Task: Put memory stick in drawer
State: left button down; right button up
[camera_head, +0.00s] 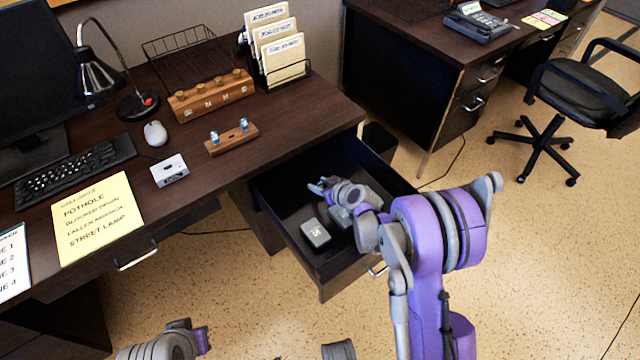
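The desk drawer (335,280) is pulled open below the desk's right end. My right gripper (319,187) is over the drawer, near its back; its fingers are small, and I cannot tell whether they hold anything. A small grey-green box with a pale label (315,234) lies in the drawer. Two small blue-and-clear pieces (214,138) stand upright in a wooden holder (232,139) on the desk; they may be memory sticks. I see no memory stick for certain. My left gripper (196,332) shows only partly at the bottom edge.
On the desk (200,210) are a white box (170,170), a mouse (155,133), a keyboard (75,168), a yellow sign (97,218), a lamp (98,75), a wooden stamp rack (211,96) and a card file (284,58). A second desk (400,70) stands behind; a chair (570,85) is at right.

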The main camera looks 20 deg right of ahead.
jog(key=shift+r, duration=0.2)
jog(key=shift+s+d+r, duration=0.1)
jog(key=shift+s+r, duration=0.1)
jog(key=shift+r, duration=0.05)
jog(key=p+v, duration=0.1)
jog(key=v, duration=0.5)
jog(key=shift+s+d+r+p, duration=0.15)
jog(key=shift+s+r+p, duration=0.05)
jog(key=shift+s+p, duration=0.15)
